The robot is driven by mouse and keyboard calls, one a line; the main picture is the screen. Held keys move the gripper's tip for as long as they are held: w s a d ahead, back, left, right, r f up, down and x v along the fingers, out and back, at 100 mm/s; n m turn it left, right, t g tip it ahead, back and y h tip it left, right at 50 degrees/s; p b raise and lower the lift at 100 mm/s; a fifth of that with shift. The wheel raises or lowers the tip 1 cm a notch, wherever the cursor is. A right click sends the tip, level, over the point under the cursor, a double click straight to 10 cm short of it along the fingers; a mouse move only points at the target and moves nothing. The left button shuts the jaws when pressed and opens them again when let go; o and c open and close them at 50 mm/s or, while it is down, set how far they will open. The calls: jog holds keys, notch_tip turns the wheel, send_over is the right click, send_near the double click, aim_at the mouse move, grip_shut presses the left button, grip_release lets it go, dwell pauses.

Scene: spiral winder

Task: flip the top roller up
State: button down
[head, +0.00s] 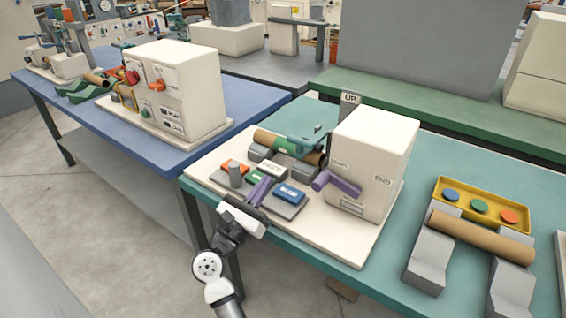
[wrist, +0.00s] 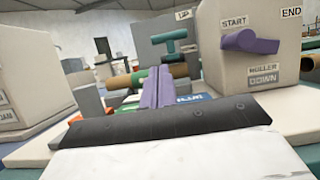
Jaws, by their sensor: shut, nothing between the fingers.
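The winder's white box (head: 375,160) stands on a cream base on the teal table. A teal arm piece (head: 305,138), which looks like the top roller's holder, lies over a brown and green roll (head: 270,142) left of the box. The teal piece also shows in the wrist view (wrist: 175,42). An "UP" sign (head: 350,98) stands behind it, and a "ROLLER DOWN" label (wrist: 263,75) is on the box. My gripper (head: 266,181) has purple fingers, shut and empty, above the buttons in front of the roll and apart from it. In the wrist view the fingers (wrist: 157,70) hide part of the roll.
A purple lever (head: 338,183) sticks out of the box near a "START" label, right of my gripper. Orange, green and blue buttons (head: 288,193) lie below my fingers. To the right are a yellow tray (head: 470,192) and a brown tube (head: 480,238) on grey supports.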

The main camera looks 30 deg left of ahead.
aim_at(292, 142)
jog(key=shift+w, duration=0.35)
jog(key=p+x, duration=0.3)
jog(key=x, duration=0.5)
jog(key=shift+w+r, duration=0.2)
jog(key=shift+w, duration=0.4)
jog(key=shift+a+r, duration=0.1)
jog(key=shift+r, duration=0.1)
jog(key=shift+r+p, duration=0.2)
jog(key=shift+p, duration=0.15)
jog(key=shift+r+g, duration=0.1)
jog(key=shift+g, duration=0.2)
